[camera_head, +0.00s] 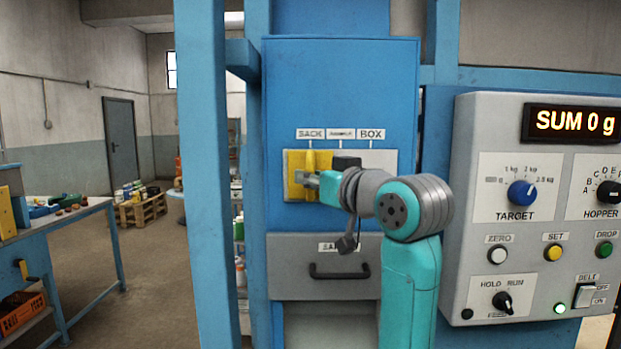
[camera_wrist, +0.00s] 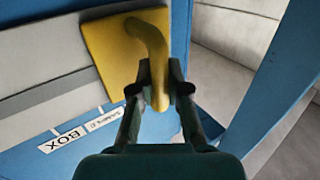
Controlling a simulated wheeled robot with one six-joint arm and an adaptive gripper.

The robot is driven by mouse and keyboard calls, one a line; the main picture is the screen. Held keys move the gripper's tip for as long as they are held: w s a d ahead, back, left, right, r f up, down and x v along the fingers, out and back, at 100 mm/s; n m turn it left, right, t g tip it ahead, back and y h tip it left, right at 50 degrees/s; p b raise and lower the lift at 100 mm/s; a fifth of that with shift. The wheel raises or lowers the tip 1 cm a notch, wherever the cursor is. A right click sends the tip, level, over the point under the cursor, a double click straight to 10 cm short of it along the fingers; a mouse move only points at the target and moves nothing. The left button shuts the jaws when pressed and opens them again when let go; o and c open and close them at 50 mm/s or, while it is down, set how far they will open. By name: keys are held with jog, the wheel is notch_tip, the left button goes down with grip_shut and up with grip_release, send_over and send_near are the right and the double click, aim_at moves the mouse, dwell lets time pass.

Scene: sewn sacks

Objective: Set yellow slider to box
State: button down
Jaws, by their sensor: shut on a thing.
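The yellow slider (camera_head: 297,168) sits at the left end of a pale plate (camera_head: 380,158) on the blue cabinet, under the SACK label (camera_head: 310,134). The BOX label (camera_head: 371,134) is at the right end, with a smaller label between them. My gripper (camera_head: 311,180) reaches the slider from the right. In the wrist view the yellow plate (camera_wrist: 103,50) carries a curved yellow handle (camera_wrist: 150,38). My gripper (camera_wrist: 159,92) is shut on this handle, one finger on each side. The BOX label (camera_wrist: 62,140) shows at lower left there.
A grey drawer (camera_head: 300,280) with a dark handle is below the slider. A control panel (camera_head: 540,210) with knobs and buttons is at right, its display reading SUM 0 g. A blue post (camera_head: 205,180) stands close on the left. A workbench (camera_head: 55,220) is farther left.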

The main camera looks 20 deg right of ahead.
jog(key=shift+d, duration=0.1)
jog(key=s+d, duration=0.3)
jog(key=d, duration=0.8)
jog(key=shift+s+d, duration=0.3)
jog(key=shift+s, duration=0.05)
jog(key=c, duration=1.1)
grip_release()
jog(key=shift+d, duration=0.15)
jog(key=shift+c, duration=0.2)
jog(key=shift+s, duration=0.1)
jog(key=v, duration=1.2)
